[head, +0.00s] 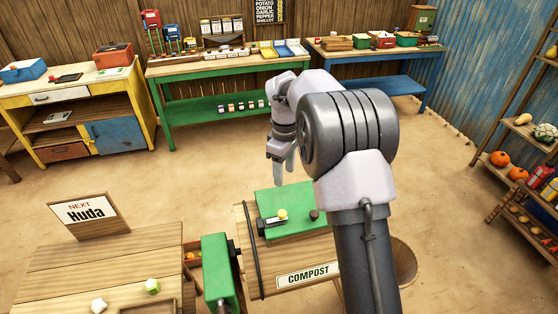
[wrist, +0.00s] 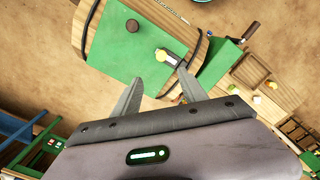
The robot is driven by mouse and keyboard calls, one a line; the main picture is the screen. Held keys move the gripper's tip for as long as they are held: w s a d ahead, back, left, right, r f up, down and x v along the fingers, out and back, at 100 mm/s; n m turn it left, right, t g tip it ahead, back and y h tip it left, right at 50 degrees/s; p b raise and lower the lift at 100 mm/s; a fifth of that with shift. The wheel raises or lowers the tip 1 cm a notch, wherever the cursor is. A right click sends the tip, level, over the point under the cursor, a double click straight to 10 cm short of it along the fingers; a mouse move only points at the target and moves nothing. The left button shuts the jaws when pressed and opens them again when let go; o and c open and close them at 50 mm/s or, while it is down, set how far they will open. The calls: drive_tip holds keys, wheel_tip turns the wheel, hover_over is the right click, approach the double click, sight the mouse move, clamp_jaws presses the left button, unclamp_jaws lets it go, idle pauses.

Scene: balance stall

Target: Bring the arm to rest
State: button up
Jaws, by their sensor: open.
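My gripper (head: 284,168) hangs from my arm above and behind the green-lidded compost barrel, with its fingers pointing down. In the wrist view my gripper (wrist: 158,94) shows two fingers spread apart with nothing between them. The compost barrel (head: 306,274) is wooden, with a closed-looking green hatch (head: 298,204) that carries a yellow-tipped latch (head: 275,217) and a dark round knob. The hatch (wrist: 112,58) and the latch (wrist: 168,58) also show in the wrist view, just beyond the fingers. My arm hides part of the barrel's right side in the head view.
A yellow workbench (head: 95,98), a green table (head: 180,72) and a blue table (head: 372,52) line the back. Shelves (head: 530,130) stand at the right. Bare floor lies between.

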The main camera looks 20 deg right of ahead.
drive_tip(key=s+a+r+m+t+b, duration=0.1)
drive_tip(key=s+a+r+m+b, duration=0.15)
drive_tip(key=s+b, duration=0.4)
drive_tip(key=s+a+r+m+t+b, duration=0.1)
drive_tip(key=s+a+m+t+b, duration=0.15)
drive_tip(key=s+b, duration=0.35)
drive_tip(key=s+a+f+m+t+y+b, duration=0.1)
drive_tip(key=s+f+m+b, duration=0.3)
drive_tip(key=s, duration=0.6)
drive_tip(key=s+a+f+m+t+y+b, duration=0.1)
drive_tip(key=s+f+m+b, duration=0.2)
drive_tip(key=s+f, duration=0.3)
drive_tip(key=s+m, duration=0.1)
drive_tip(key=s, duration=0.3)
drive_tip(key=shift+s+a+b, duration=0.2)
drive_tip(key=shift+b, duration=0.15)
